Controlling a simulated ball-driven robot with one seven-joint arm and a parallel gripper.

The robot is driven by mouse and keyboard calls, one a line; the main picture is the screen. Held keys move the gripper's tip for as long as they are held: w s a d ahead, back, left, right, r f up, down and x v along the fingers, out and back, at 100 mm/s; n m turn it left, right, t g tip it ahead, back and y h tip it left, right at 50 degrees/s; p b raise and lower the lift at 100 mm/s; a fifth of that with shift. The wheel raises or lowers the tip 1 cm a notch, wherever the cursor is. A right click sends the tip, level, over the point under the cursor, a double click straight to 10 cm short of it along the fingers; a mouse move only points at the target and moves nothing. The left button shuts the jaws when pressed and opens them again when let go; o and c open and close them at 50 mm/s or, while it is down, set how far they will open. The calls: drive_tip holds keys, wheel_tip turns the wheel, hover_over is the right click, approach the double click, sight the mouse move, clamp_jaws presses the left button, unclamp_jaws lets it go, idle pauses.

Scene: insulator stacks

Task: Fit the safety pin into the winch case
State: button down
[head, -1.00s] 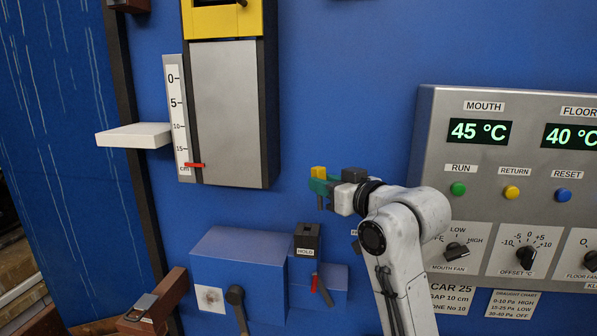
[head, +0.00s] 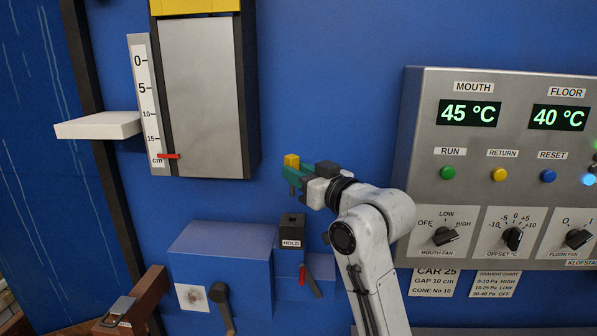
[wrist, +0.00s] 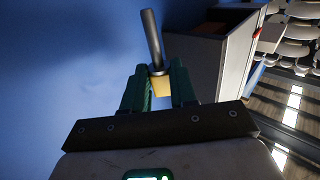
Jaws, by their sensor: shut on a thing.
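My gripper (head: 294,175) has green fingers and is shut on the safety pin, whose yellow head (head: 291,160) shows at the fingertips in the head view. In the wrist view, the yellow grip (wrist: 160,86) sits between my fingers (wrist: 158,80), and a grey metal shank (wrist: 153,38) sticks out beyond them. A blue box, which looks like the winch case (head: 222,250), is on the wall below and left of my gripper. Its front has a white plate with a small hole-like mark (head: 193,297) and a dark lever (head: 222,305). The pin is clear of the box.
A control panel (head: 420,160) stands right of my arm. A brown bracket with a padlock-like piece (head: 118,310) juts out lower left. A white shelf (head: 98,125) is at left.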

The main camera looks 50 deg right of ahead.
drive_tip(key=b, duration=0.3)
hover_over(300, 224)
drive_tip(key=shift+w+f, duration=0.15)
drive_tip(key=shift+f, duration=2.1)
drive_tip(key=shift+f+b, duration=1.8)
drive_tip(key=shift+f, duration=1.35)
drive_tip(key=c, duration=0.8)
unclamp_jaws()
drive_tip(key=s, duration=0.3)
drive_tip(key=s+a+b, duration=0.1)
drive_tip(key=s, duration=0.6)
drive_tip(key=shift+s+a+f, duration=0.1)
drive_tip(key=shift+s+a, duration=0.15)
drive_tip(key=shift+s, duration=0.15)
